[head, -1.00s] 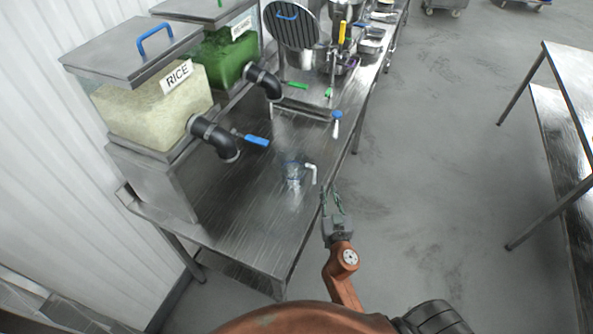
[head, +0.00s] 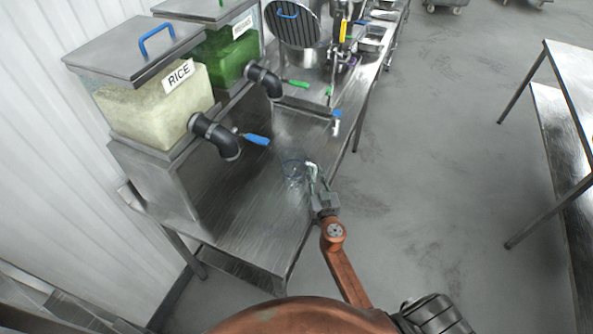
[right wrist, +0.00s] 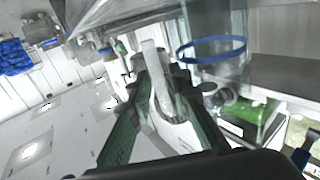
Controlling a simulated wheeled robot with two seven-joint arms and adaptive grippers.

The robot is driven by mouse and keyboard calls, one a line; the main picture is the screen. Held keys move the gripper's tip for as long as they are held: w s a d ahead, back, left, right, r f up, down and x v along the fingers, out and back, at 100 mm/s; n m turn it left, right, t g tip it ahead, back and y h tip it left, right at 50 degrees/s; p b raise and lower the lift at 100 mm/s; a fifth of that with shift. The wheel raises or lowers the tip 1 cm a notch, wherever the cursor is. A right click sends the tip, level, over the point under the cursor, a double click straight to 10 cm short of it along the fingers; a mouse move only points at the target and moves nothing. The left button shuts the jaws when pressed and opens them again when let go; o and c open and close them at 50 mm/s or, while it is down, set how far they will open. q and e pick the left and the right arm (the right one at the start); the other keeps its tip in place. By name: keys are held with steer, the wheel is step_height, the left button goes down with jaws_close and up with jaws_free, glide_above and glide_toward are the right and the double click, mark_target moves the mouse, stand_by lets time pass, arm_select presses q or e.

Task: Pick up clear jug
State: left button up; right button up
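The clear jug (head: 293,172) stands on the metal table, below and to the right of the rice dispenser's spout. Its white handle (head: 311,172) points right, toward my right gripper (head: 318,183). In the right wrist view the jug (right wrist: 212,68) shows a blue rim, and its white handle (right wrist: 151,62) lies between the two green fingers of the right gripper (right wrist: 160,85). The fingers are apart, with the handle between them; I cannot tell whether either one touches it. My left gripper is not in view.
The rice dispenser (head: 150,105) with a blue-handled spout (head: 216,135) stands behind and left of the jug. A green-filled dispenser (head: 228,55) is beyond it. Pans and utensils crowd the far table end. The table front (head: 235,225) is clear.

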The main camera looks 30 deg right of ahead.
steer(key=c, duration=0.5)
steer(key=shift+r, duration=0.1)
stand_by(0.4)
